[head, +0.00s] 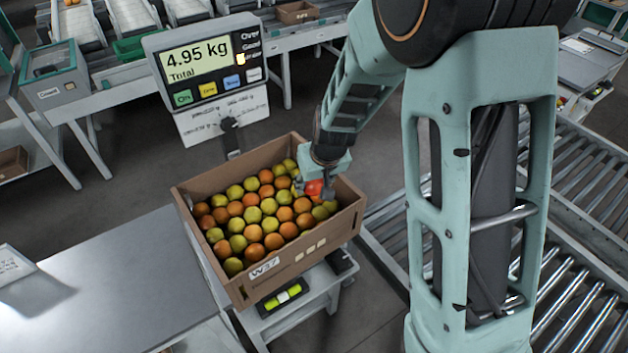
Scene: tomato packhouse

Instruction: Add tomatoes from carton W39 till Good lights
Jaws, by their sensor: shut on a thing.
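A cardboard carton (294,266) filled with orange and yellow-green tomatoes stands on a scale platform (338,284); its label reads W37. My gripper (316,190) is shut on a red tomato (314,186) at the carton's right end, at about rim height. I cannot tell whether that tomato touches the fruit below. The scale display (197,60) reads 4.95 kg Total. I see no carton marked W39.
Roller conveyors (585,195) run along the right. A bench (110,90) with chutes and a green tray (135,46) stands behind. My arm hides part of the right side.

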